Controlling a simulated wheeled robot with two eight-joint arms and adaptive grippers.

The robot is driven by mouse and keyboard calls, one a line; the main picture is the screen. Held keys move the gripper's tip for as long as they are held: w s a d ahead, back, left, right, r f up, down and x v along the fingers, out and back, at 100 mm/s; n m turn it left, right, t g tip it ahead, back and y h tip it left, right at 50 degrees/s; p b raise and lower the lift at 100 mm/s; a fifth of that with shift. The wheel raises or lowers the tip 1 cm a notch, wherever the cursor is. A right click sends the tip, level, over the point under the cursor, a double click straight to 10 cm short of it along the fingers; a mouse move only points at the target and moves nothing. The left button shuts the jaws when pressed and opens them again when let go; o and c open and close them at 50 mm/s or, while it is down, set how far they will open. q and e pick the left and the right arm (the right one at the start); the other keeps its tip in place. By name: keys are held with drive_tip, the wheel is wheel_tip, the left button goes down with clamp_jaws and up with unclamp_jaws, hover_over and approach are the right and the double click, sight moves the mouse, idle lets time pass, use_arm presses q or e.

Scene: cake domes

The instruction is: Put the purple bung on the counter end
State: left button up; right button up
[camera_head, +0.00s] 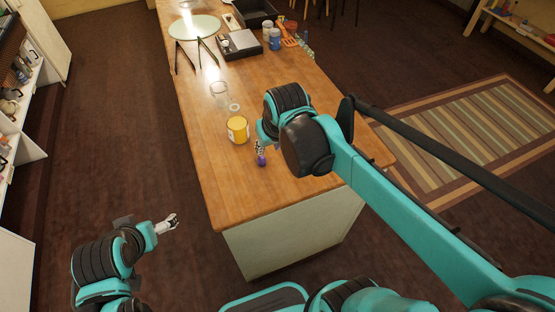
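The small purple bung (261,160) is at the near part of the wooden counter (290,190), in front of a yellow tin. My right gripper (259,148) points down right at the bung, with its fingertips over the bung's top. The bung is too small in view to tell whether the fingers are closed on it or whether it touches the wood. The near end of the counter, toward me, is bare. My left gripper (171,221) is empty, over the floor left of the counter, with its fingers seemingly apart.
A yellow tin (238,130), a white ring (234,107) and a clear glass (219,94) stand close behind the bung. Farther back are a dark tray (239,46), jars and a round glass plate (194,27). My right arm crosses the counter's right side.

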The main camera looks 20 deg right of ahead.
drive_tip(key=s+d+f+t, duration=0.2)
drive_tip(key=s+f, duration=0.1)
drive_tip(key=s, duration=0.7)
drive_tip(key=shift+s+f+t, duration=0.15)
drive_tip(key=shift+s+t, duration=0.1)
drive_tip(key=shift+t, duration=0.05)
drive_tip(key=shift+f+b, duration=0.85)
drive_tip(key=shift+b, duration=0.05)
